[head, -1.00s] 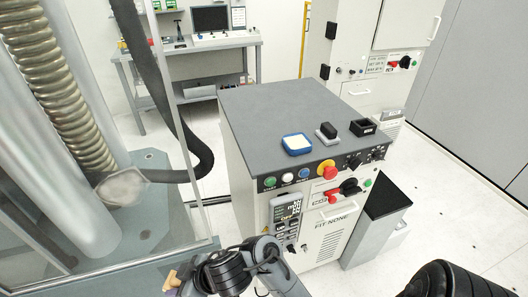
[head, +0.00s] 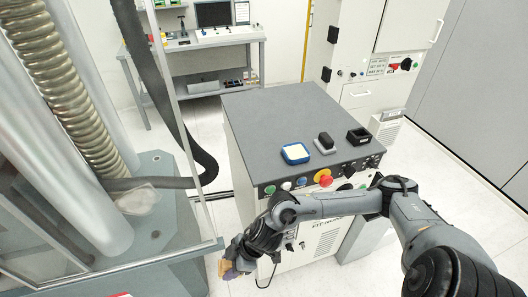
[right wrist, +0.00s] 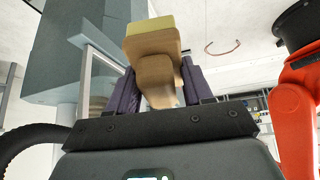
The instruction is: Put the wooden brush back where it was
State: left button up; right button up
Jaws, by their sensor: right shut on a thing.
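The wooden brush (head: 226,268) shows at the lower middle of the head view, small and partly covered by my right gripper (head: 234,264). In the right wrist view the brush (right wrist: 155,60) has a tan wooden body with a yellowish block at its far end. My right gripper (right wrist: 153,92) is shut on it, with a dark purple finger on each side. The brush is held in front of the grey control cabinet (head: 262,115), near the corner of the grey machine base at left. My left gripper is not in view.
On the cabinet top are a blue-edged pad (head: 296,153), a black-and-grey block (head: 325,143) and an open black box (head: 359,136). A clear guard panel (head: 190,130) stands at left beside a dark hose (head: 150,75). A red-orange part (right wrist: 300,110) is close at right in the wrist view.

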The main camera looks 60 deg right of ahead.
jog(key=d+r+m+g+h+p, duration=0.15)
jog(key=d+r+p, duration=0.95)
jog(key=d+r, duration=1.45)
jog(key=shift+m+t+h, duration=0.25)
jog(key=shift+m+h, duration=0.2)
jog(key=shift+m, duration=0.1)
jog(key=w+d+f, duration=0.2)
jog(key=w, duration=0.1)
jog(key=w+d+f, duration=0.5)
jog(key=w+d, duration=0.1)
jog(key=shift+w+d+f, duration=0.2)
jog(key=shift+w, duration=0.05)
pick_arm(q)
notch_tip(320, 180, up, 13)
pick_arm(e)
jog(key=shift+f, duration=2.05)
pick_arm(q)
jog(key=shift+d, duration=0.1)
pick_arm(e)
jog(key=shift+f, duration=0.1)
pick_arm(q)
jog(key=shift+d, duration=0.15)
pick_arm(e)
jog(key=o, duration=1.1)
